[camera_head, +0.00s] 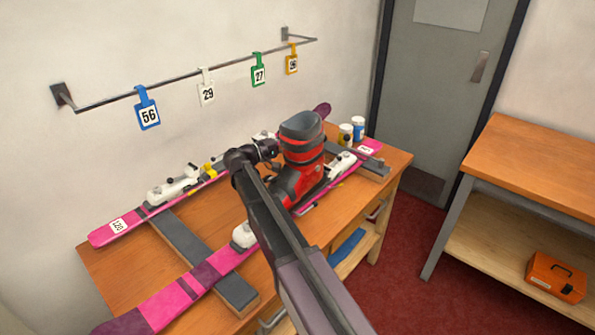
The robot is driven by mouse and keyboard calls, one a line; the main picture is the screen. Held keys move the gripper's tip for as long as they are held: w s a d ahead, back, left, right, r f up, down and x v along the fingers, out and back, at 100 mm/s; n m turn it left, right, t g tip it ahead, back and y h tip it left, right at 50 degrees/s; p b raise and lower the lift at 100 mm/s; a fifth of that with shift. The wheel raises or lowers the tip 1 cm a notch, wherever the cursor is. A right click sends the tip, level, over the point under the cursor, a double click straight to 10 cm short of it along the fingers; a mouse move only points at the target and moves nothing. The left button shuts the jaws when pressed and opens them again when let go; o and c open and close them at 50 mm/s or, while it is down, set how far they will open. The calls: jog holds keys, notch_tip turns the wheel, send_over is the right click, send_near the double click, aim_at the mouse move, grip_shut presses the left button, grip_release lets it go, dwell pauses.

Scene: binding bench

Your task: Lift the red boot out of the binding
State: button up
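The red and dark grey boot (302,152) stands upright over the near pink and purple ski (205,283). White binding parts show on that ski, one at the left (243,235) and one just right of the boot (342,161). My arm crosses in front of the ski and hides part of the boot's lower left side and the binding there. My gripper (268,149), dark, is at the left side of the boot's shaft and appears close against it. Its fingertips are not clear, so I cannot tell whether it grips the boot.
The far pink ski (125,224) with its white binding (172,188) lies behind. Grey supports (190,242) cross the wooden bench (120,280). Two jars (346,134) stand at the back right. A rail (180,77) with number tags is on the wall. An orange case (556,278) sits right.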

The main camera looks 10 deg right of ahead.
aim_at(301, 137)
dwell(0.3)
grip_shut()
jog(key=shift+r, duration=0.15)
jog(key=shift+r+p, duration=1.75)
jog(key=shift+p, duration=0.2)
jog(key=s+d, duration=0.1)
jog(key=s, duration=0.6)
jog(key=s+d+r+p, duration=0.1)
jog(key=s+d, duration=0.1)
jog(key=s, duration=0.6)
jog(key=shift+s+d, duration=0.3)
jog(key=shift+r, duration=0.1)
